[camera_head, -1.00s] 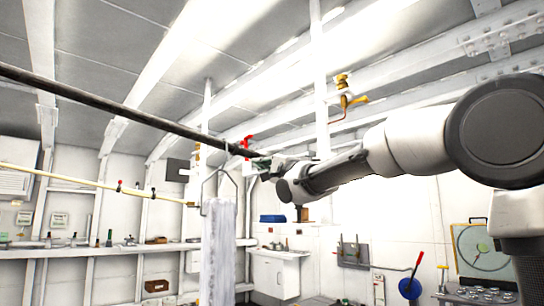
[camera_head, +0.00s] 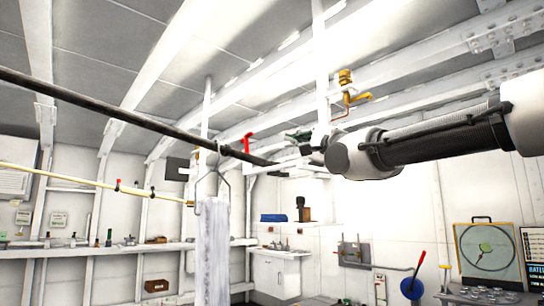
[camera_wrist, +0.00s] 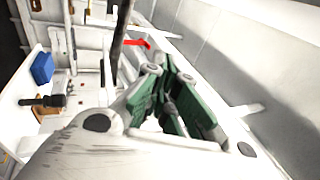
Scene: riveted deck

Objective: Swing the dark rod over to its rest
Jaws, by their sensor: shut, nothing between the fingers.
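The dark rod (camera_head: 120,118) is a long slim bar. A dark bar at the top of the wrist view (camera_wrist: 122,35) appears to be the same rod. My gripper (camera_head: 290,137) has green fingers and is seen small, just right of and above the rod's lower end, apart from it. In the wrist view the fingers (camera_wrist: 165,68) are shut and empty, right of the rod. I cannot tell which part is the rod's rest.
A red lever (camera_head: 247,143) sits beside the rod, near my gripper. A yellow rod (camera_head: 85,179) runs below at left. A yellow valve (camera_head: 347,92) is on a pipe above my arm.

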